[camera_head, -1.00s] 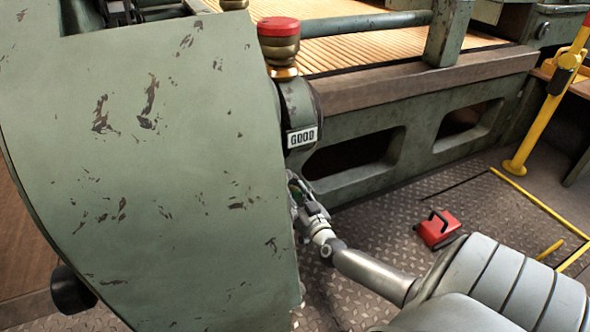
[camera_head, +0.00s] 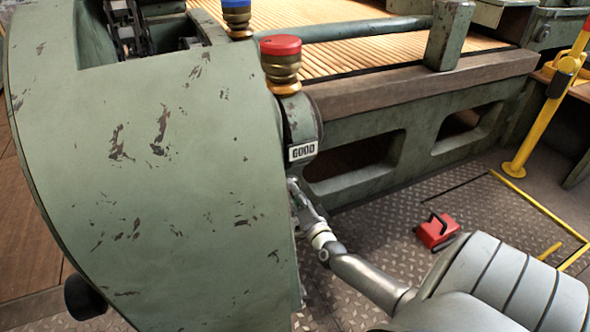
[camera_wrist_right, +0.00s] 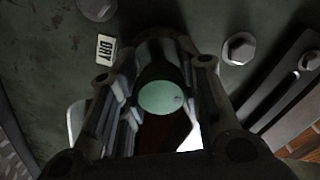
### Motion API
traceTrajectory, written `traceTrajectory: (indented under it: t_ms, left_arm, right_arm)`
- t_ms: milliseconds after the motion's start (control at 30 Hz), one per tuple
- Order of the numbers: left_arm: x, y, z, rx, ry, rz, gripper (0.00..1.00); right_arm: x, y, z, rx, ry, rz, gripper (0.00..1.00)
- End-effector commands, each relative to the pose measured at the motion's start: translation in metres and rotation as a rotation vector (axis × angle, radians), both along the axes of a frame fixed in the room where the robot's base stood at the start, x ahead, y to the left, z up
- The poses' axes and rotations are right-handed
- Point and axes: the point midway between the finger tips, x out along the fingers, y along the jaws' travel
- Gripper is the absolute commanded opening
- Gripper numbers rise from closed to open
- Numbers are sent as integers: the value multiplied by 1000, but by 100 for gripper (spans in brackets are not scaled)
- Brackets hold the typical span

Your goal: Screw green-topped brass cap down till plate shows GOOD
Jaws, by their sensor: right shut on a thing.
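The cap's round green top (camera_wrist_right: 160,98) shows in the right wrist view, between the two fingers of my right gripper (camera_wrist_right: 160,110). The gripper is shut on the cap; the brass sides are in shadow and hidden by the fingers. A small white plate (camera_wrist_right: 106,48) reading DRY is on the dark green metal beside the cap. In the head view my right gripper (camera_head: 297,196) is low beside the large green casing, partly hidden by its edge. A plate reading GOOD (camera_head: 303,151) sits below a red-topped brass cap (camera_head: 281,64). My left gripper is not in view.
The worn green casing (camera_head: 150,190) fills the left of the head view. A blue-topped cap (camera_head: 237,18) stands behind the red one.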

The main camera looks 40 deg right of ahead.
Motion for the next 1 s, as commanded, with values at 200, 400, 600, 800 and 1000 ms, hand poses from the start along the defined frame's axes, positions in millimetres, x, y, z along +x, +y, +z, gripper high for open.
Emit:
traceTrajectory:
  t_ms: [200, 400, 600, 800, 1000]
  left_arm:
    - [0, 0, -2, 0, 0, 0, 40]
    - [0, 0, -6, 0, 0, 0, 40]
    - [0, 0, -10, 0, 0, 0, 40]
    - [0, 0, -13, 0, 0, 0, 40]
    - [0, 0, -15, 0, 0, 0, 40]
  right_arm:
    - [0, 0, -1, 196, -61, 0, 8]
    - [0, 0, 0, 377, -119, 0, 8]
    - [0, 0, 0, 542, -171, 0, 8]
    - [-1, 0, 1, 674, -213, -1, 8]
    - [-1, 0, 1, 760, -239, -1, 8]
